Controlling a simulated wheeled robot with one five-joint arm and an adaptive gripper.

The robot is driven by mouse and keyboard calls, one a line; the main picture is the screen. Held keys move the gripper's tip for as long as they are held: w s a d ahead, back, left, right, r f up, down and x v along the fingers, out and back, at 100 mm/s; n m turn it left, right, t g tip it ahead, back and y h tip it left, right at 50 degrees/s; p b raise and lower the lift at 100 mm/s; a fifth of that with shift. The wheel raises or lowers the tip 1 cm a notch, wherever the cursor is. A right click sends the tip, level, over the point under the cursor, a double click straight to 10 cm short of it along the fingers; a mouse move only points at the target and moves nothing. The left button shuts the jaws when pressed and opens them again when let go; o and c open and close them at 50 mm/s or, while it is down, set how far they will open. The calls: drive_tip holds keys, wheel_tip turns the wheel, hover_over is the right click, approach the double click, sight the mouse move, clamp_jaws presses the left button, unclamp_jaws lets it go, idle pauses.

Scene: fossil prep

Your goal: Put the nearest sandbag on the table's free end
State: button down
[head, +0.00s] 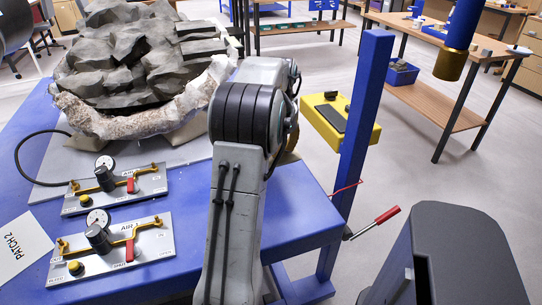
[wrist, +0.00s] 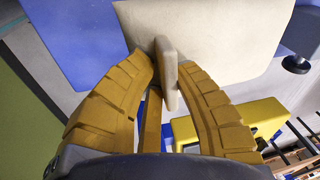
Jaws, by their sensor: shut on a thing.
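My gripper (wrist: 166,68) has yellow ribbed fingers and is shut on a narrow cream piece, seemingly part of a sandbag (wrist: 168,80). A wide cream surface (wrist: 215,40) lies just beyond the fingertips; I cannot tell if the two are joined. In the head view my arm hides nearly all of the gripper and what it holds. Cream sandbags (head: 86,143) show under the plaster-jacketed fossil block (head: 140,60) on the blue table (head: 305,205). The near right end of that table, right of my arm, looks bare.
Two gauge boards (head: 115,188) (head: 112,252) and a "PATCH 2" card (head: 20,250) occupy the table's left front.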

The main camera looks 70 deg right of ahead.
drive_tip(key=shift+s+a+f, duration=0.2)
drive_tip(key=shift+a+f, duration=2.3)
drive_tip(key=shift+s+a+f, duration=0.15)
drive_tip(key=shift+a+f, duration=2.3)
drive_tip(key=shift+a, duration=0.05)
drive_tip(key=c, duration=1.1)
unclamp_jaws()
drive_tip(key=shift+a+f, duration=0.1)
drive_tip(key=shift+a, duration=0.05)
